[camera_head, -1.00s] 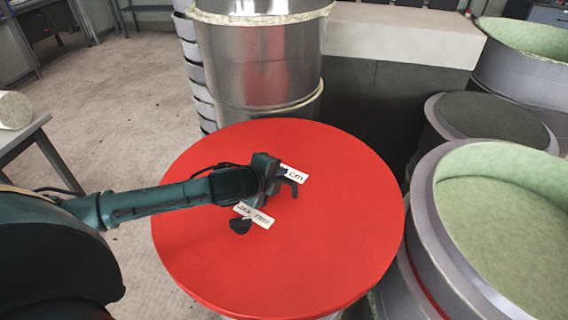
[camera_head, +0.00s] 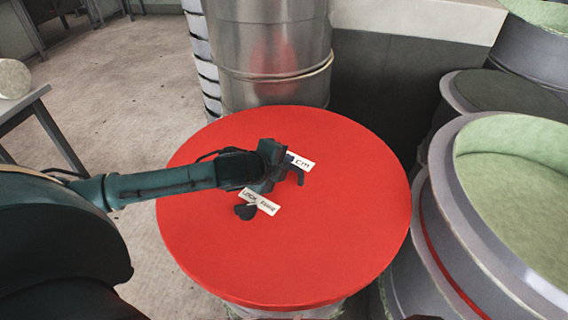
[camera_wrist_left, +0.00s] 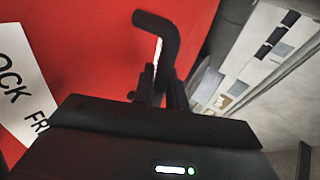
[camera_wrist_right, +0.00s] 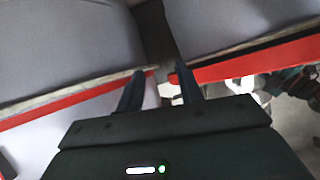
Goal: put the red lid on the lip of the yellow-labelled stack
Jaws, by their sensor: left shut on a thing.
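The big round red lid (camera_head: 340,225) fills the middle of the head view, with two white labels and black fittings on top. My left gripper (camera_head: 287,170) is shut on a black bent handle (camera_wrist_left: 160,30) on the lid; the handle also shows in the head view (camera_head: 299,179). A pale rounded body (camera_head: 290,312) shows just under the lid's near edge; whether the lid touches it is hidden. No yellow label shows, so I cannot tell which stack is the yellow-labelled one. My right gripper (camera_wrist_right: 160,88) is open and empty in its wrist view, near grey surfaces with red bands.
A shiny metal drum (camera_head: 265,40) stands close behind the lid. Grey moulds with green insides (camera_head: 515,190) crowd the right side, one with a red band. A dark block with a pale top (camera_head: 420,15) is behind. A table (camera_head: 30,110) stands at left, with open floor between.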

